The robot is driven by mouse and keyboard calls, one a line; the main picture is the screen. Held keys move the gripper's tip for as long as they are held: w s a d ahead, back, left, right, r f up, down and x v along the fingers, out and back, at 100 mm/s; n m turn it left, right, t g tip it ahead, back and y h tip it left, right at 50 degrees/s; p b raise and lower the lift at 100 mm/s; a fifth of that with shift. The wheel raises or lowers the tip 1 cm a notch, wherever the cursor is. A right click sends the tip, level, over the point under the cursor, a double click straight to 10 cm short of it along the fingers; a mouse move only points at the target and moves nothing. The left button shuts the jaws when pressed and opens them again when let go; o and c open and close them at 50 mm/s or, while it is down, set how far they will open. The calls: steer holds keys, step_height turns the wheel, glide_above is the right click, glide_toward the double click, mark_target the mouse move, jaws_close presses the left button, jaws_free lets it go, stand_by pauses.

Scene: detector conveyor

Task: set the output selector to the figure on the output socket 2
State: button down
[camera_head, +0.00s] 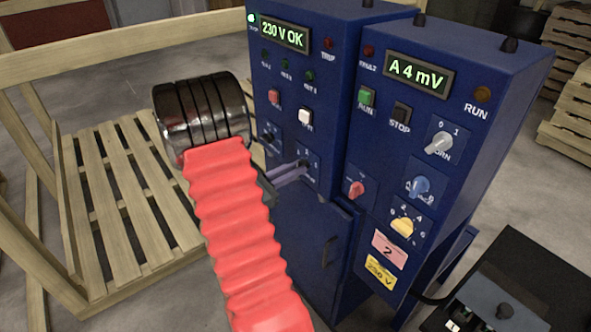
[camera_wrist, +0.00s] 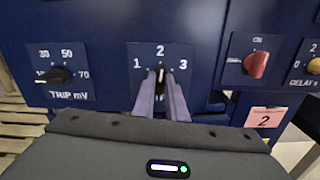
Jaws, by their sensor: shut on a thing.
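The output selector (camera_wrist: 160,74) is a small dark knob on a blue plate marked 1, 2 and 3. Its pale mark appears to point up at the 2, though my fingers hide much of it. In the head view the selector plate (camera_head: 311,176) is low on the left blue cabinet. My gripper (camera_wrist: 160,84) is shut on the knob, one finger on each side; it also shows in the head view (camera_head: 304,165). A pink card reading 2 (camera_head: 389,250) is on the right cabinet, also in the wrist view (camera_wrist: 265,117). I cannot make out a socket beside it.
A TRIP mV knob (camera_wrist: 58,76) is left of the selector. A red ON knob (camera_wrist: 256,64) is to the right. The displays read 230 V OK (camera_head: 284,33) and A 4 mV (camera_head: 419,74). A yellow 230 V card (camera_head: 380,272) hangs below the pink one.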

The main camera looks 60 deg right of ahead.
steer(key=shift+s+a+f+n, duration=0.1)
steer(key=shift+s+f+n, duration=0.2)
steer(key=shift+n, duration=0.3)
steer(key=c, duration=1.8)
jaws_free()
steer(key=shift+w+r, duration=0.1)
steer(key=shift+r, duration=0.05)
steer(key=shift+w, duration=0.1)
steer(key=v, duration=1.3)
steer(key=shift+a, duration=0.3)
steer(key=shift+w, duration=0.15)
